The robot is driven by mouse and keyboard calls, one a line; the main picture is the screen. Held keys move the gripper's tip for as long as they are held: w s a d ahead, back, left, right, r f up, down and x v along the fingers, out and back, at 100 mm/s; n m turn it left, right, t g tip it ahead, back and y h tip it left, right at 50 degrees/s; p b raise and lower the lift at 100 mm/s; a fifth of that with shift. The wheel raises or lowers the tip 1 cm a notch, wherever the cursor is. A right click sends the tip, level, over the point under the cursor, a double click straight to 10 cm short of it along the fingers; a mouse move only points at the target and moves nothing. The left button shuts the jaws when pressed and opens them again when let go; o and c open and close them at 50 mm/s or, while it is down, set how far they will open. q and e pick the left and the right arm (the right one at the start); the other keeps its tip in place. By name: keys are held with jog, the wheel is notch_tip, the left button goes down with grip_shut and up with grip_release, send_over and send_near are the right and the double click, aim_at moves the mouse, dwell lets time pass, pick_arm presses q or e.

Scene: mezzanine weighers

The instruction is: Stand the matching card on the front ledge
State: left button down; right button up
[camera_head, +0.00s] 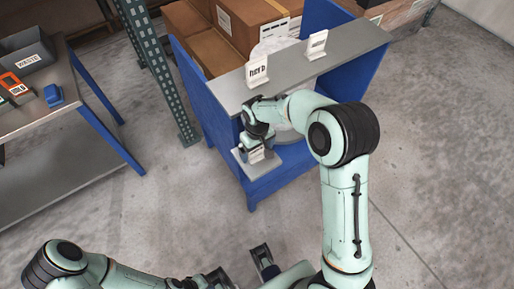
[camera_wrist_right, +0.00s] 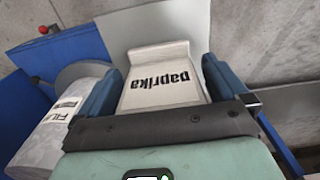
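A white card printed "paprika" (camera_wrist_right: 160,80) sits between the fingers of my right gripper (camera_wrist_right: 163,85), one finger at each side edge. The word reads upside down in the right wrist view. In the head view my right gripper (camera_head: 257,140) holds this card (camera_head: 257,154) at the low grey front ledge (camera_head: 246,167) of the blue stand. Whether the card's foot touches the ledge is hard to tell. Two more white cards, one on the left (camera_head: 257,71) and one on the right (camera_head: 317,44), stand on the upper grey shelf (camera_head: 350,42). My left gripper (camera_head: 244,267) is open and empty, low in the head view.
A white sack (camera_wrist_right: 55,125) with a partly hidden label is beside the ledge. Brown boxes (camera_head: 205,50) stand behind the shelf. A green post (camera_head: 160,75) rises left of the blue stand. A workbench (camera_head: 50,115) with a grey bin (camera_head: 27,52) is at left. Floor between is clear.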

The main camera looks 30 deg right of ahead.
jog(key=shift+r, duration=0.25)
notch_tip(320, 180, up, 12)
jog(key=shift+f+p, duration=0.1)
jog(key=shift+p, duration=0.7)
